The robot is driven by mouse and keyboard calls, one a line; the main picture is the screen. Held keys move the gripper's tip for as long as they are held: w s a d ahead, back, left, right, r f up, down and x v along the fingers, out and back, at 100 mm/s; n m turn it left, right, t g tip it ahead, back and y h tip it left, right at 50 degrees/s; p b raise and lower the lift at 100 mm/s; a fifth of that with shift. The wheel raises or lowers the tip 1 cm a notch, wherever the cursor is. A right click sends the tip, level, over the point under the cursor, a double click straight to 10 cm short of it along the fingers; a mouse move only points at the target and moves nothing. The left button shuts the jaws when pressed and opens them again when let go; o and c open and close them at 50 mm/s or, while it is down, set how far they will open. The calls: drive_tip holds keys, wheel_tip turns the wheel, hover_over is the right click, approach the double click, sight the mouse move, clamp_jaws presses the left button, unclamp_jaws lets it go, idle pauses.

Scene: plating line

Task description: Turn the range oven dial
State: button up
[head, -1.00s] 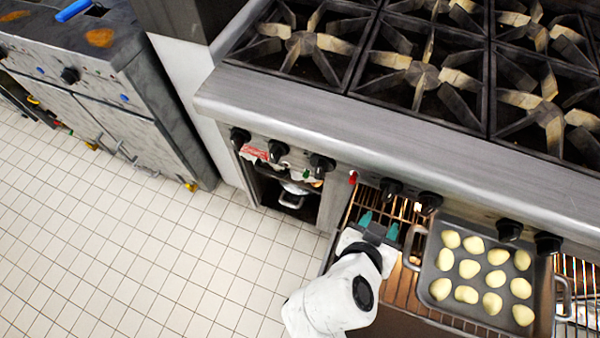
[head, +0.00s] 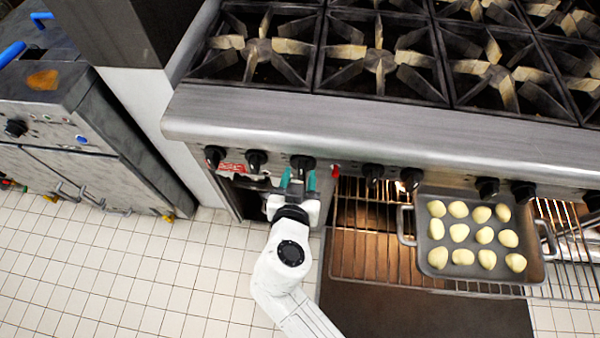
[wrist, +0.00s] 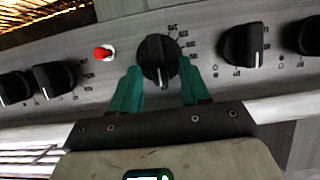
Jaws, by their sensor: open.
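The oven dial (head: 302,162) is a black round knob on the range's front panel, just left of a small red light. In the wrist view the dial (wrist: 157,58) has printed marks around it, and its grip ridge runs nearly upright. My gripper (head: 298,179) is open at the dial, with one teal finger on each side. In the wrist view the fingertips of my gripper (wrist: 159,70) flank the dial's lower part with small gaps. Nothing is held. Contact with the dial cannot be made out.
Other black knobs (head: 256,160) line the panel on both sides. The red light (wrist: 102,52) is close beside the dial. The oven is open at right, with a pulled-out rack (head: 365,265) bearing a tray (head: 427,265) of pale, rounded pieces. Tiled floor (head: 150,270) is clear at left.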

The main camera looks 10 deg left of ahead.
drive_tip(key=shift+w+d+f, duration=0.1)
drive_tip(key=shift+w+f, duration=0.15)
drive_tip(key=shift+w, duration=0.4)
drive_tip(key=shift+c, duration=0.4)
clamp_jaws()
